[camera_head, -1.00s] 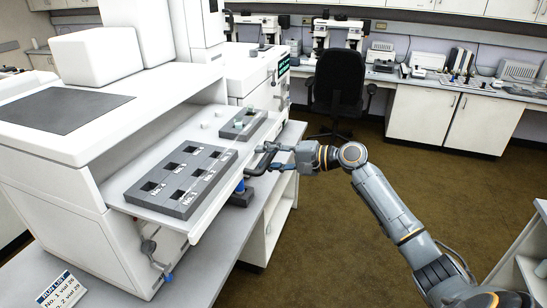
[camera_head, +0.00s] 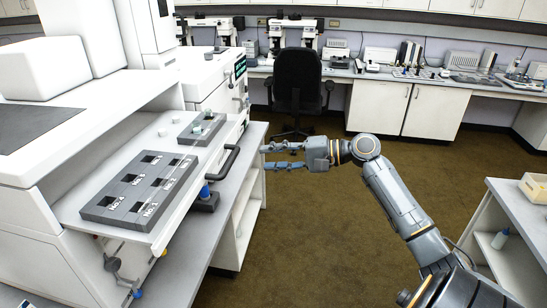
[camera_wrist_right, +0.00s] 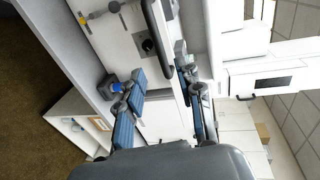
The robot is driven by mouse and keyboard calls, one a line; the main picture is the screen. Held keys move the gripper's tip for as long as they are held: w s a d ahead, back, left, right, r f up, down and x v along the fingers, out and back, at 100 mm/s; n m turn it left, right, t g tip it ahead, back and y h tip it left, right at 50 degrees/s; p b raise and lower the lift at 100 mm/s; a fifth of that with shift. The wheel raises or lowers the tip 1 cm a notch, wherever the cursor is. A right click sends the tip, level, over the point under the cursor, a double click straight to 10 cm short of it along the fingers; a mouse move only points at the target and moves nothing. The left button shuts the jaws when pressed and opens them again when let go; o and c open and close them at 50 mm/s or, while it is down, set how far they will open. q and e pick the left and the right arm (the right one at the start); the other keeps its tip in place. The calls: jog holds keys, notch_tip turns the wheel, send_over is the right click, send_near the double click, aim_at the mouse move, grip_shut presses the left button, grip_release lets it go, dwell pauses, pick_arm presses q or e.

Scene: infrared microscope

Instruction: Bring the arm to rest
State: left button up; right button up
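My right arm reaches in from the lower right of the head view. Its gripper (camera_head: 266,156) points left, with its two fingers apart and nothing between them. It is beside the black handle (camera_head: 230,161) of the pulled-out white tray, with a visible gap. In the right wrist view the blue-padded fingers of the right gripper (camera_wrist_right: 160,62) are spread, and the black handle (camera_wrist_right: 157,40) shows beyond them. My left gripper is not in view.
The white tray (camera_head: 160,233) bears a dark numbered block (camera_head: 128,190) and a smaller grey holder (camera_head: 202,128). A small dark block with a blue knob (camera_head: 205,197) stands below it. A black chair (camera_head: 297,80) is behind. Brown floor (camera_head: 320,230) lies open around my arm.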

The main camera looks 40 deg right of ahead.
dwell(0.3)
jog(key=d+f+m+g+h, duration=0.1)
jog(key=d+f+h, duration=0.15)
jog(key=f, duration=0.95)
jog(key=d+f+m+h, duration=0.1)
jog(key=d+f+h, duration=0.15)
jog(key=f, duration=1.05)
jog(key=s+a+f+g+h, duration=0.1)
jog(key=s+f, duration=0.2)
jog(key=f, duration=0.5)
jog(key=s+a+f+n+g+h, duration=0.1)
jog(key=s+f+g, duration=0.1)
jog(key=s+f, duration=0.35)
jog(key=s+f+g+h, duration=0.1)
jog(key=f, duration=0.8)
jog(key=s+a+f+n+g+h+b, duration=0.1)
jog(key=s+a+f+n+g, duration=0.2)
jog(key=s+f, duration=0.65)
jog(key=s+a+f+n+g, duration=0.1)
jog(key=s+a+f+n, duration=0.2)
jog(key=s+a, duration=0.3)
jog(key=s+a+f+n+g, duration=0.1)
jog(key=s+a+f+n, duration=0.3)
jog(key=s, duration=0.7)
jog(key=s+a+f+n+g, duration=0.1)
jog(key=s+a+f+n, duration=0.3)
jog(key=s+a+f, duration=0.3)
jog(key=shift+s+a+f+h+b, duration=0.3)
jog(key=shift+s+a, duration=0.55)
jog(key=shift+a, duration=0.35)
